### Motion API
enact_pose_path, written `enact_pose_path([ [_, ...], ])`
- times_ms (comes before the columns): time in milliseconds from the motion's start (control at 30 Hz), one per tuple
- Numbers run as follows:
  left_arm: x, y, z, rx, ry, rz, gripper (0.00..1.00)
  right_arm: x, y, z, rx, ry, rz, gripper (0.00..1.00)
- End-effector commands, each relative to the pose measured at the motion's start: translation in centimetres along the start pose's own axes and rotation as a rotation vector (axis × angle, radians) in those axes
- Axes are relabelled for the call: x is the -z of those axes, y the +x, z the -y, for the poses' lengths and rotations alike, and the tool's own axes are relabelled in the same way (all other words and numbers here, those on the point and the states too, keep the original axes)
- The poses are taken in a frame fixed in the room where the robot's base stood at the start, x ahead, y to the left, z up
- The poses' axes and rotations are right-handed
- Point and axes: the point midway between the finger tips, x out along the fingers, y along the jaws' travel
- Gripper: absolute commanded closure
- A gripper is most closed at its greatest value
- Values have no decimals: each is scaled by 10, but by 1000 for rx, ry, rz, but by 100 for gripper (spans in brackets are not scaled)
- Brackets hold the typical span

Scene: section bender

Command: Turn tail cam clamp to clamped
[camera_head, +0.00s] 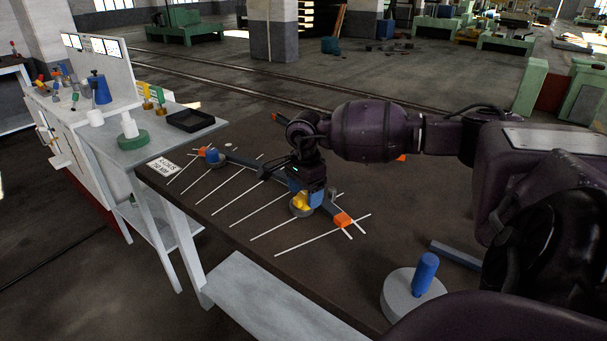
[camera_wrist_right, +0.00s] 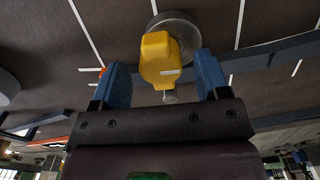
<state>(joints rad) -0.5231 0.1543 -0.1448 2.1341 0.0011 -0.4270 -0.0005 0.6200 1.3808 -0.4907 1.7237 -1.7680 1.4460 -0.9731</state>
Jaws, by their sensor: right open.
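A yellow cam lever (camera_head: 300,201) sits on a round grey base (camera_wrist_right: 186,24) beside the dark bar on the brown table; I take it as the tail cam clamp. In the right wrist view the yellow lever (camera_wrist_right: 158,58) is between the two blue fingers of my right gripper (camera_wrist_right: 163,76), with gaps on both sides. My right gripper (camera_head: 304,195) is open and comes down over the lever from above. Its fingers partly hide the lever and base in the head view. My left gripper is not in view.
A long dark bar (camera_head: 250,165) crosses several thin white lines on the table. An orange block (camera_head: 343,219) stands close to the gripper. A blue piece (camera_head: 212,155) is at the bar's far end. A grey disc with a blue peg (camera_head: 425,273) stands at the right front.

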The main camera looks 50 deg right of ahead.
Motion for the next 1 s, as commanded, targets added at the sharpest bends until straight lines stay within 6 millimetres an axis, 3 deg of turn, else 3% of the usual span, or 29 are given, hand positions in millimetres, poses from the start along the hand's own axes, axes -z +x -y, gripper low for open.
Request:
enact_pose_path([
  [200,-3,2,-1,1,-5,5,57,0,16,0,0,-1,0,31],
  [533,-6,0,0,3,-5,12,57,0,17,0,1,0,0,33],
  [833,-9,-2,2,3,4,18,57,0,17,0,1,0,0,79],
  [1000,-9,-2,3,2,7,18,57,0,17,0,1,6,0,81],
])
